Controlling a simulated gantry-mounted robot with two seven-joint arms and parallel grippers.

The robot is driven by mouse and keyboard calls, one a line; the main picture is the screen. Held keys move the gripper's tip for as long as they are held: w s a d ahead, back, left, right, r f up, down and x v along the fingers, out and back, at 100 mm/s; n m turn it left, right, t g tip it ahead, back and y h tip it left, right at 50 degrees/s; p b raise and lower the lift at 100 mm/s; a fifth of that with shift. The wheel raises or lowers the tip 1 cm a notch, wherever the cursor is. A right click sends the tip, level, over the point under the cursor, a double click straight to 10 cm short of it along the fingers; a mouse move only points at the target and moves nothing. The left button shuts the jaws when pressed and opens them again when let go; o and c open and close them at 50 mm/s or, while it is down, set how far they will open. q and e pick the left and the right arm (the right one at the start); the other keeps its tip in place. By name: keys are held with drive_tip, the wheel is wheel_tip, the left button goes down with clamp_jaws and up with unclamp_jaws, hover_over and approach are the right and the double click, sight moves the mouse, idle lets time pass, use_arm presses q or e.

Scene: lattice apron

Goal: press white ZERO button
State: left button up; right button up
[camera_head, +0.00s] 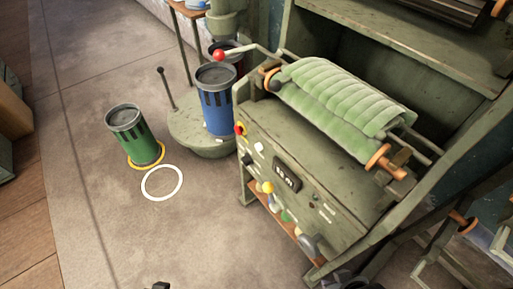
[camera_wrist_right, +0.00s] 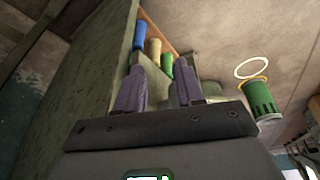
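The white button cannot be made out there. Dark parts at the bottom edge of the head view seem to be mine, well below the panel. A small dark tip (camera_head: 160,286) there may be my left gripper; its fingers are cut off.
A blue canister (camera_head: 217,108) stands on a round base left of the machine. A green canister (camera_head: 132,135) stands near a white floor ring (camera_head: 145,190). Floor in front is clear.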

clamp_jaws()
idle(1.4)
